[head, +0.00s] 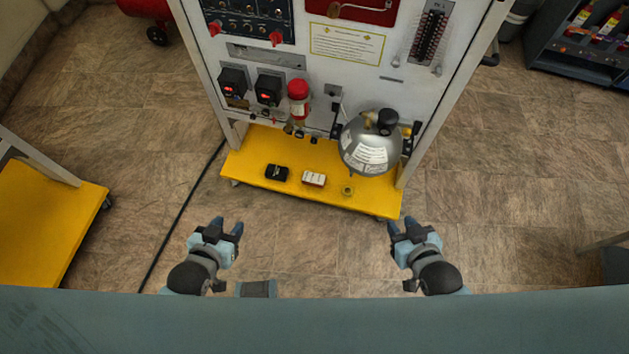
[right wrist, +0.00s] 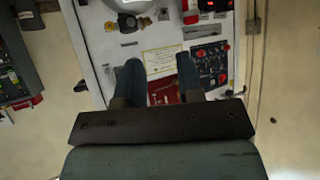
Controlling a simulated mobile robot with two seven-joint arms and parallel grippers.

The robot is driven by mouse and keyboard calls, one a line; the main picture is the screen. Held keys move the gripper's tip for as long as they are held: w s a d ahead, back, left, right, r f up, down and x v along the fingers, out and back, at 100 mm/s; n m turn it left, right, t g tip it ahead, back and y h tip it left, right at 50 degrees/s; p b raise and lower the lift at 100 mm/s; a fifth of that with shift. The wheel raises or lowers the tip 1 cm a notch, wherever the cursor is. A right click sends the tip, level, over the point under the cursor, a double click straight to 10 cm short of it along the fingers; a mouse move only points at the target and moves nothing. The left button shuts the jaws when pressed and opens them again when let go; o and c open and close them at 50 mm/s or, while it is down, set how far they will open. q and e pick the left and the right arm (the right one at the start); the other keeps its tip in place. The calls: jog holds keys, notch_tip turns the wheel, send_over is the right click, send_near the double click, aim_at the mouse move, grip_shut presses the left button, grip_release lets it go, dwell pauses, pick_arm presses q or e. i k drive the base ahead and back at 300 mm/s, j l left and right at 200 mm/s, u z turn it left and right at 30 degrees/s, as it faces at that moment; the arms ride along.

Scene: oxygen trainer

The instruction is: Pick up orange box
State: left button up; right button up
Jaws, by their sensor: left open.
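No plainly orange box shows. On the yellow shelf (head: 240,165) at the foot of the trainer panel lie a small black box (head: 276,172) and, to its right, a small box with a whitish top and reddish-brown edges (head: 313,179). I cannot tell whether the latter is the orange box. My left gripper (head: 226,229) is open and empty, in front of the shelf's left part. My right gripper (head: 405,229) is empty, just off the shelf's front right corner. In the right wrist view its fingers (right wrist: 160,80) are apart, with the panel beyond them.
The white trainer panel (head: 320,65) rises behind the shelf. A silver round tank (head: 365,150) hangs over the shelf's right part. A red-capped cylinder (head: 299,95) sits on the panel. Another yellow platform (head: 40,220) stands at left. A black cable (head: 180,215) crosses the floor.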

aim_at(309, 178)
jog(key=i+j+u, duration=0.55)
jog(key=i, duration=0.3)
